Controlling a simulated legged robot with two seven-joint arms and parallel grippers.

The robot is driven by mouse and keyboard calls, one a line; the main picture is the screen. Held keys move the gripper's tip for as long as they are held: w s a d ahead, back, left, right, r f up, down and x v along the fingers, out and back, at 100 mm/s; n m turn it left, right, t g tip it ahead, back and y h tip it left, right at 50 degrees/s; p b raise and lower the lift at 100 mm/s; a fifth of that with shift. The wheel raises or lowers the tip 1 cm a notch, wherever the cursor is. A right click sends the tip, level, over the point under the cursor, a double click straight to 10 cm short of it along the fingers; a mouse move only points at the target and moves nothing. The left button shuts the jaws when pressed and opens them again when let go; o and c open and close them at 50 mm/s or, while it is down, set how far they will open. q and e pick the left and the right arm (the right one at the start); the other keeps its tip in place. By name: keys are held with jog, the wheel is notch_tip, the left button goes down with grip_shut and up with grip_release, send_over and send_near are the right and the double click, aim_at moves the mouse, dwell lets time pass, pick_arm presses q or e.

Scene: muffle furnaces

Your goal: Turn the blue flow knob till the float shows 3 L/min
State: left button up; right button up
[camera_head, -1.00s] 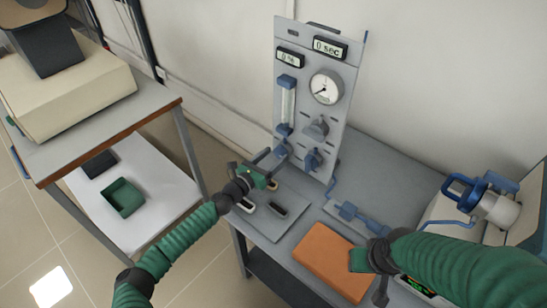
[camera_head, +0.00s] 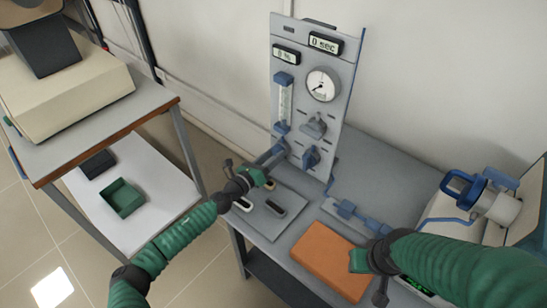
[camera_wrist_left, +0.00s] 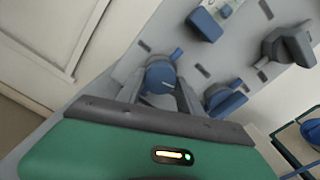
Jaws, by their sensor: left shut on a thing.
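The grey panel (camera_head: 311,75) stands upright at the back of the bench. It carries a clear flow tube (camera_head: 284,103) with blue ends; the float is too small to read. The blue flow knob (camera_wrist_left: 160,75) sits low on the panel, below the tube. My left gripper (camera_head: 271,156) reaches the panel there, and in the left wrist view its fingers are shut on the knob, one on each side. The gripper partly hides the knob in the head view. My right gripper (camera_head: 369,276) is over the orange block; its jaw opening is unclear.
Two more knobs, one grey (camera_head: 314,126) and one blue (camera_head: 311,158), are close right of the held knob. A round dial (camera_head: 321,84) is above. An orange block (camera_head: 328,260) lies on the bench. A blue-handled device (camera_head: 481,195) stands at right.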

pick_arm(q)
jog(key=shift+n, duration=0.6)
jog(key=shift+a, duration=0.1)
jog(key=o, duration=1.4)
jog(key=shift+f, duration=0.1)
jog(key=v, duration=1.6)
jog(key=shift+a, duration=0.15)
jog(key=shift+s+a, duration=0.15)
jog(key=shift+s, duration=0.2)
